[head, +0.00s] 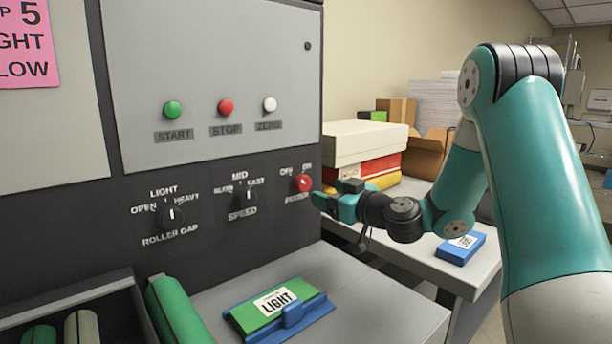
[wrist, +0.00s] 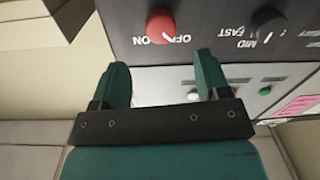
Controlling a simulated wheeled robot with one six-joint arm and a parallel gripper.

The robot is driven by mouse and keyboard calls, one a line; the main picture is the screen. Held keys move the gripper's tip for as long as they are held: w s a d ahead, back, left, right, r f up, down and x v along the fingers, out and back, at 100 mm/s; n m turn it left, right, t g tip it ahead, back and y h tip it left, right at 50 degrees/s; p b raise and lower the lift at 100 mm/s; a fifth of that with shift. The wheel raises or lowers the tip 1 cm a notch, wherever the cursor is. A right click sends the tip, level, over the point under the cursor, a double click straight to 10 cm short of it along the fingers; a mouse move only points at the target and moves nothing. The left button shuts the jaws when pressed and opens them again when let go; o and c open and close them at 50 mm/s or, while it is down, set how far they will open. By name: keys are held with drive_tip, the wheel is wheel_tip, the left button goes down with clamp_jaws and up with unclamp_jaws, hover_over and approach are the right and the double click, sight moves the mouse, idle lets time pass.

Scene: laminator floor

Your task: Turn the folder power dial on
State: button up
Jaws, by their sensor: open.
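The red power dial (head: 302,183) is on the dark machine panel, with OFF and ON printed above it and a blurred label below. It also shows in the wrist view (wrist: 161,27), upside down, where its white mark leans toward the OFF side. My gripper (head: 322,201) is just right of and slightly below the dial in the head view. In the wrist view my gripper (wrist: 161,70) is open and empty, its two teal fingers apart. The dial lies beyond the fingertips, roughly centred between them, and no contact shows.
The speed dial (head: 242,194) and roller gap dial (head: 171,215) are left of the power dial. Start, stop and zero buttons (head: 225,107) sit above. A green LIGHT pack (head: 308,304) lies in a blue holder on the ledge below. Boxes (head: 365,140) stand behind my gripper.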

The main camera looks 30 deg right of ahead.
sight(306, 185)
drive_tip(key=p+x, duration=0.3)
drive_tip(key=x, duration=0.3)
drive_tip(key=shift+w+a+r, duration=0.2)
drive_tip(key=shift+w, duration=0.15)
drive_tip(key=shift+w+a+f+p, duration=0.1)
drive_tip(key=shift+w+p, duration=0.05)
drive_tip(key=shift+w, duration=0.25)
drive_tip(key=shift+w+a+f+p, duration=0.1)
drive_tip(key=shift+w+p, duration=0.05)
drive_tip(key=shift+w, duration=0.2)
drive_tip(key=shift+c, duration=0.4)
drive_tip(key=c, duration=0.8)
drive_tip(key=shift+c, duration=0.2)
